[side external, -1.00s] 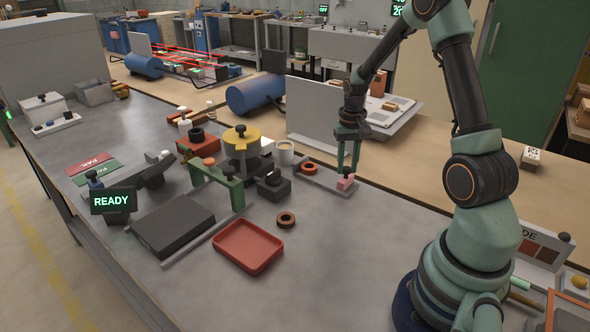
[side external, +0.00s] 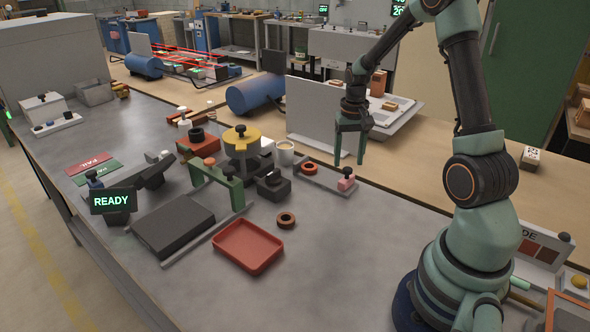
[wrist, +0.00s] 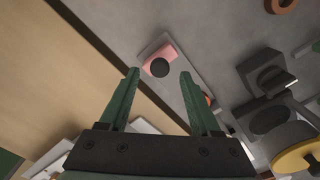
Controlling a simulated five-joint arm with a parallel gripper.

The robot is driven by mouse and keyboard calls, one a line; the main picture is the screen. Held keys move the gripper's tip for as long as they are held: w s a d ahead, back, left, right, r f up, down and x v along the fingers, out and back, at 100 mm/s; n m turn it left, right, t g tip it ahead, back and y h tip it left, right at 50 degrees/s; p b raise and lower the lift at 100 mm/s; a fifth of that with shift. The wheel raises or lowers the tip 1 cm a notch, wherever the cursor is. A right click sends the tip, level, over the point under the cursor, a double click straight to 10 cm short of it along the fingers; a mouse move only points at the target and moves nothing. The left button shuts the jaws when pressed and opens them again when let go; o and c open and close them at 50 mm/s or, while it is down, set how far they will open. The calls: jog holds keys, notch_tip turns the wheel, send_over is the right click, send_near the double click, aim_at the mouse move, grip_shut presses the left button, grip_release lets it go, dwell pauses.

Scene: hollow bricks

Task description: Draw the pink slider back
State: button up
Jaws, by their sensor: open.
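The pink slider (side external: 346,184) is a small pink block with a dark round knob on top. It sits at the right end of a grey track (side external: 325,181). In the wrist view the pink slider (wrist: 168,51) lies beyond my fingertips, with its dark knob toward me. My gripper (side external: 349,163) is open and empty, raised above the track near the slider and apart from it. In the wrist view its two green fingers (wrist: 160,72) are spread. An orange-red ring (side external: 309,168) lies on the track left of the slider.
A black block with a knob (side external: 273,186) stands left of the track, and a white cup (side external: 285,152) behind it. A brown ring (side external: 286,220) and red tray (side external: 248,247) lie in front. A grey panel (side external: 318,118) stands behind. The bench right of the tray is clear.

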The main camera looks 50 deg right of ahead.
aim_at(348, 168)
notch_tip(348, 168, up, 10)
jog(key=shift+f, duration=0.15)
dwell(0.3)
jog(key=s+a+r+n+t, duration=0.2)
jog(key=a+n, duration=0.1)
jog(key=a, duration=0.4)
jog(key=s+a+r+n+t, duration=0.1)
jog(key=a+r+n, duration=0.1)
jog(key=a, duration=0.6)
jog(key=s+a+r+n+t, duration=0.2)
jog(key=a+r+n, duration=0.1)
jog(key=a, duration=0.5)
jog(key=shift+s+a+n+t, duration=0.25)
jog(key=shift+s+n+t, duration=0.05)
jog(key=shift+n, duration=0.2)
